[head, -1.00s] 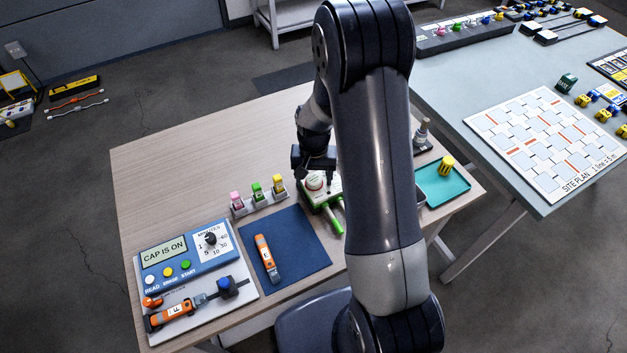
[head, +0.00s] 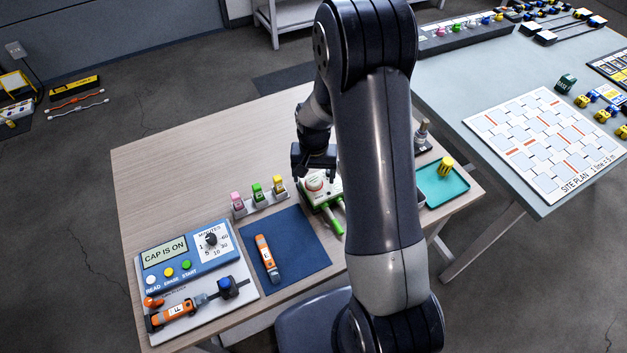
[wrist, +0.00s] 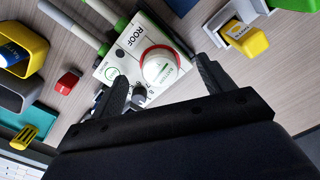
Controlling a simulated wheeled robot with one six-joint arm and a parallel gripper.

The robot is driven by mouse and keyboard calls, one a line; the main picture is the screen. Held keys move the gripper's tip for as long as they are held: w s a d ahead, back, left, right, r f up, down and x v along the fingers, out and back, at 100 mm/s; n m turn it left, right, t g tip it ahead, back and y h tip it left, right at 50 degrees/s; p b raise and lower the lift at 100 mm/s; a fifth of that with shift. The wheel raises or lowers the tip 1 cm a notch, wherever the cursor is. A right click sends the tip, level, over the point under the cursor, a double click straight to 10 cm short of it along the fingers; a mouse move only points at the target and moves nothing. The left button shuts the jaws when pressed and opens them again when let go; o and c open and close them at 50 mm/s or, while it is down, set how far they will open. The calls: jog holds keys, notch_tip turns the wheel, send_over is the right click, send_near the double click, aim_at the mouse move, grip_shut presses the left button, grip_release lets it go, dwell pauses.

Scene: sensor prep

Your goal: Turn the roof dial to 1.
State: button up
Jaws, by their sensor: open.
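The white box marked ROOF (wrist: 124,42), with green-ended handles or leads, stands on the wooden table; it also shows in the head view (head: 333,187). On its top is a round white part with a red ring (wrist: 163,66). A small dark knob (wrist: 140,94) with marks around it sits nearer my gripper and is partly hidden by it; its setting cannot be read. My gripper (wrist: 162,70) is open above the box, its fingers either side of the round part in the wrist view, holding nothing. In the head view my gripper (head: 314,172) is over the box's far left side.
A rack with pink, green and yellow pieces (head: 260,203) stands left of the box. A blue mat (head: 297,256) with an orange sensor (head: 267,259) and a blue reader panel (head: 190,268) lie nearer. A teal tray (head: 437,200) is right.

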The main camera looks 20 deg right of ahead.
jog(key=shift+r, duration=0.25)
jog(key=shift+r+p, duration=1.95)
jog(key=shift+r, duration=0.95)
jog(key=shift+f, duration=0.15)
jog(key=shift+f+b, duration=1.95)
jog(key=shift+f, duration=1.05)
